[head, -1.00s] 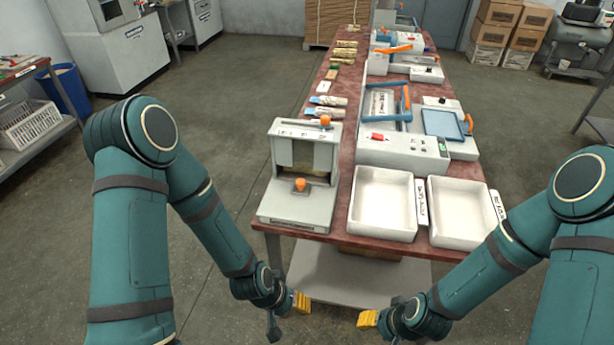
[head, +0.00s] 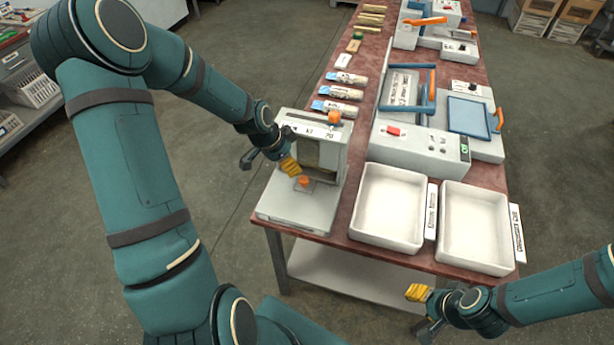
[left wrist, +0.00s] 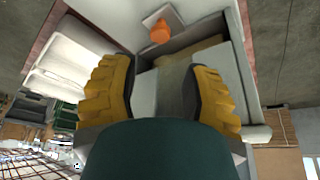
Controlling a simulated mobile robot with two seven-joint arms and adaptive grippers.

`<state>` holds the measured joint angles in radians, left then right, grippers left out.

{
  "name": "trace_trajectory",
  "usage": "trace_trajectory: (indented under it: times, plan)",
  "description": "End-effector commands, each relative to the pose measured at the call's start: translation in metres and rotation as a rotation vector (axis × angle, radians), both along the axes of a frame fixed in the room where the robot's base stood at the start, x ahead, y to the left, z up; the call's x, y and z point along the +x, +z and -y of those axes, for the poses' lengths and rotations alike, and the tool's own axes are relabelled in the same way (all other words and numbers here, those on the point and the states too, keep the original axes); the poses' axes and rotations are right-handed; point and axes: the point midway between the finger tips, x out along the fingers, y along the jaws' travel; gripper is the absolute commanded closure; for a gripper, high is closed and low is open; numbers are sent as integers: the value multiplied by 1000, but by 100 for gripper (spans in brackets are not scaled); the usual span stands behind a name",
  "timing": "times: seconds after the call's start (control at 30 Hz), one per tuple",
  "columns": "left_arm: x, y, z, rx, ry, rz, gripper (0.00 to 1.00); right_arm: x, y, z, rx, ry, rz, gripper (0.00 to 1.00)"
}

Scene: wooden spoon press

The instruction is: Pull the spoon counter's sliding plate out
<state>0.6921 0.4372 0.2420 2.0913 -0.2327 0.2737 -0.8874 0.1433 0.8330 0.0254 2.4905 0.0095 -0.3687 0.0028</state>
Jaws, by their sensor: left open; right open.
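The spoon counter (head: 322,208), a light grey box with an upright frame, stands at the table's near left corner. Its sliding plate (head: 317,187), small and grey with an orange knob (head: 304,181), lies at the frame's foot. Another orange knob (head: 334,117) is on top. My left gripper (head: 289,164) is just above and left of the plate's knob, apart from it. In the left wrist view its yellow fingers are open and empty, with the knob (left wrist: 160,32) beyond their tips. My right gripper (head: 418,293) is open and empty beyond the table's front edge.
Two white trays (head: 361,215) (head: 443,232) with label cards stand right of the counter. A white press machine (head: 405,148) with a blue frame sits behind them. Several spoon packets (head: 340,93) lie along the table's left side. The floor left of the table is clear.

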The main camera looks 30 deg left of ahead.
Motion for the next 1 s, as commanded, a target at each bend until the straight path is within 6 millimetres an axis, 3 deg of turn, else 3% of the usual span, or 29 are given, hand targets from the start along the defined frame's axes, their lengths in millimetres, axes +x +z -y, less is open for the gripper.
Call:
trace_trajectory:
  times: [0.2, 0.5, 0.7, 1.0]
  plan:
    - [15, -43, 11, -3, -3, -3, 53, 0, -5, 0, -1, 0, 1, 53]
    - [31, -88, 20, -3, 0, -2, 53, 0, -7, 0, -2, -1, 1, 53]
    - [36, -100, 23, -1, 1, -1, 53, 1, -8, 0, -2, -1, 1, 53]
    - [36, -102, 23, -1, 1, 1, 53, 0, -8, 0, -2, -1, 1, 53]
